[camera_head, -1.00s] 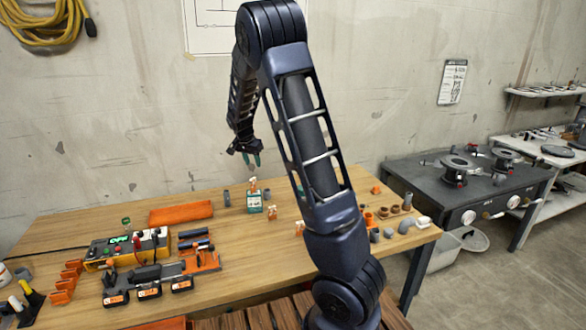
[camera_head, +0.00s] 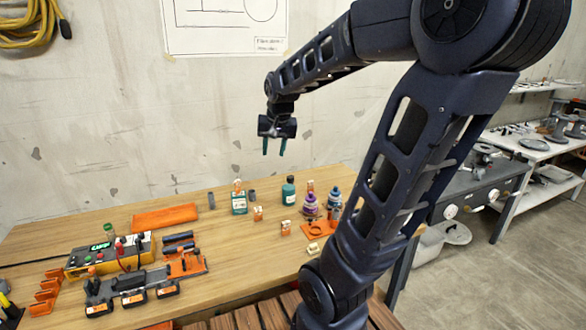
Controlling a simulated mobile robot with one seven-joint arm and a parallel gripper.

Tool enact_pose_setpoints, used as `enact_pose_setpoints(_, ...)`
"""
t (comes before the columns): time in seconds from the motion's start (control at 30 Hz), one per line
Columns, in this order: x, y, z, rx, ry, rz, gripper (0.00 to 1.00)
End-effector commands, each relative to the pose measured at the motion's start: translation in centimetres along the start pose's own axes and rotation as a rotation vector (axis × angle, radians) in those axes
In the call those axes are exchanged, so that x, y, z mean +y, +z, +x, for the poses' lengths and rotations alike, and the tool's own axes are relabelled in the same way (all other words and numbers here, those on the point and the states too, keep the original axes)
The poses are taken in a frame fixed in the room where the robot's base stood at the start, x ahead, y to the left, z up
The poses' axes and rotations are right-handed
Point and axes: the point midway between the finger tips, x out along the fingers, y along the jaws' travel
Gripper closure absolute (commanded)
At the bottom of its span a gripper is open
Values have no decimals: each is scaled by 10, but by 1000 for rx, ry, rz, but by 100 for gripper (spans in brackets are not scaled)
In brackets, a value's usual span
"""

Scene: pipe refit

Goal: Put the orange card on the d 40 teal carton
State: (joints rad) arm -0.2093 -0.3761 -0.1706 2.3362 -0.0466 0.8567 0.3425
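A teal and white carton (camera_head: 239,204) stands toward the back of the wooden table; its print is too small to read. A small orange and white card-like piece (camera_head: 238,186) shows at its top edge; I cannot tell whether it rests on it or stands behind. Similar small orange and white pieces stand to the right of the carton (camera_head: 258,213), nearer the front (camera_head: 286,228) and by the bottles (camera_head: 311,186). I cannot tell which is the orange card. My gripper (camera_head: 275,147) hangs above the table's back, fingers pointing down, apart and empty.
A teal bottle (camera_head: 288,193), a purple bottle (camera_head: 310,206) and a blue-teal bottle (camera_head: 334,197) stand right of the carton. An orange tray (camera_head: 165,216) and a yellow control box (camera_head: 110,254) lie left. My arm hides the table's right end. The front middle is clear.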

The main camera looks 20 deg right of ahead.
Motion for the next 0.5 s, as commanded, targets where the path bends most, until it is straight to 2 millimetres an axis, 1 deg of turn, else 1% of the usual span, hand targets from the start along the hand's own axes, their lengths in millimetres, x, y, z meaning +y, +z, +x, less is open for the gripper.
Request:
enact_pose_setpoints(0.03,5,13,-9,11,-5,-21,63)
enact_pose_setpoints(0.2,19,56,-30,39,-6,-114,63)
enact_pose_setpoints(0.4,32,104,-43,70,8,-213,63)
enact_pose_setpoints(0.5,36,120,-46,80,18,-250,63)
